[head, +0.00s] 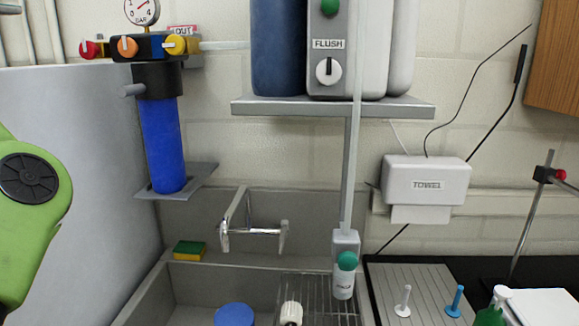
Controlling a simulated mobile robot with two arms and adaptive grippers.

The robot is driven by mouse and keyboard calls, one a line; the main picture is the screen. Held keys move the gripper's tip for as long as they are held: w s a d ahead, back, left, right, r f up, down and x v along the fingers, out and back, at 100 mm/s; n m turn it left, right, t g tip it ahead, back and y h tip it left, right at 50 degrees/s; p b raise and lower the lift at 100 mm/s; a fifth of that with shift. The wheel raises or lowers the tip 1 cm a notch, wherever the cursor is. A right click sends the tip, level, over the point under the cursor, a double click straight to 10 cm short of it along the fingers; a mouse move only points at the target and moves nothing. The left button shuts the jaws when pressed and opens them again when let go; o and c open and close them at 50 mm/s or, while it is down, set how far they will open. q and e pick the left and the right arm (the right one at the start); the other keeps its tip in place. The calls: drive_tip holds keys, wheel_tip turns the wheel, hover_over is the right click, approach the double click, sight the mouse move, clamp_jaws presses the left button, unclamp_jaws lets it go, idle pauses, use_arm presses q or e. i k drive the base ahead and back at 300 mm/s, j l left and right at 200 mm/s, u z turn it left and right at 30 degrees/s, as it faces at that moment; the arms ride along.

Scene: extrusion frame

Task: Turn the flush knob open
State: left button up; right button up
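The flush knob (328,71) is a small round white dial with a dark vertical mark, just under the FLUSH label (328,44). It sits on the front of a grey panel (343,80) between a dark blue tank and a white tank, on the wall shelf. The dark mark stands about upright. A green part of my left arm shows at the left edge, but no fingers are visible. My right gripper is not in view either. Nothing touches the knob.
The grey shelf (410,107) juts out below the panel. A pale vertical tube (352,170) passes just right of the knob. A blue filter (163,143) with coloured valves hangs left, a towel dispenser (426,170) right. A sink with a tap (250,230) lies below.

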sight(328, 71)
drive_tip(key=k+j, duration=0.1)
drive_tip(key=k, duration=1.25)
